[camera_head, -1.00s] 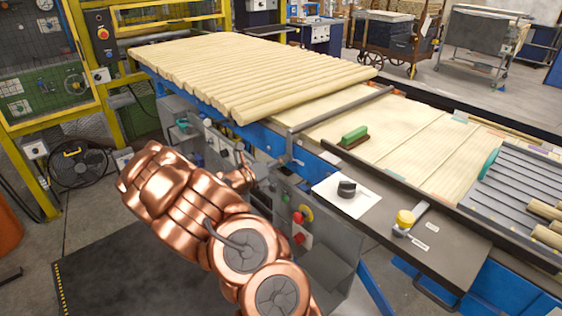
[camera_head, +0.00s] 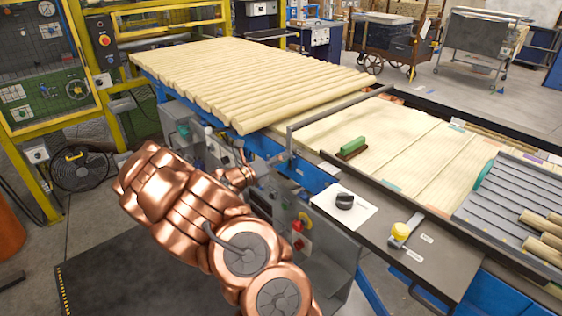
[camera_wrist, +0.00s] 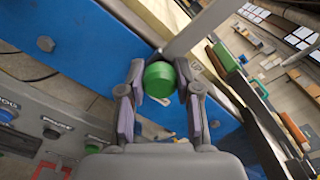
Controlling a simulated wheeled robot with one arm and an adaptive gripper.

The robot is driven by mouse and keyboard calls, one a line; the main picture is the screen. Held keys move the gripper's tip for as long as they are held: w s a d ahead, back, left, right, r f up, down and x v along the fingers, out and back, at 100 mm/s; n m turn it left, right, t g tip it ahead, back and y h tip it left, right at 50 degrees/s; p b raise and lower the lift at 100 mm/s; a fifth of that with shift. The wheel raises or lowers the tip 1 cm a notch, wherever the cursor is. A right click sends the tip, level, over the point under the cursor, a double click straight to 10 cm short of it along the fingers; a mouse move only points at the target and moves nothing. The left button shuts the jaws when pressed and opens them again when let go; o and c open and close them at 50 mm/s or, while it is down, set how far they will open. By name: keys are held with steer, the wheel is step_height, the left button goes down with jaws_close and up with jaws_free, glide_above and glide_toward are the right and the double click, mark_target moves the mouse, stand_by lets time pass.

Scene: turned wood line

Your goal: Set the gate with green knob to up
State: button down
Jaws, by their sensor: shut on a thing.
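The green knob (camera_wrist: 159,79) sits between the two fingers of my gripper (camera_wrist: 161,82) in the wrist view, and the gripper is shut on it. A grey rod, part of the gate (camera_wrist: 200,28), runs from beside the knob toward the upper right. In the head view the gate's grey bar (camera_head: 340,106) crosses the wooden bed just past the row of dowels (camera_head: 250,80), with its near end bent down at the blue rail. My gripper (camera_head: 248,172) is at the machine's near side there. The green knob cannot be made out in the head view.
A green-handled brush (camera_head: 352,147) lies on the bed. A control panel with a red button (camera_head: 298,226) is below. Floor at lower left is clear.

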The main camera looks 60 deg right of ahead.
mark_target(288, 147)
steer(key=shift+r+p, duration=0.6)
steer(key=shift+r, duration=0.95)
steer(key=c, duration=0.8)
jaws_free()
steer(key=shift+a+f, duration=0.1)
steer(key=shift+a, duration=0.05)
steer(key=v, duration=1.1)
steer(key=shift+w+a, duration=0.1)
steer(key=shift+a, duration=0.3)
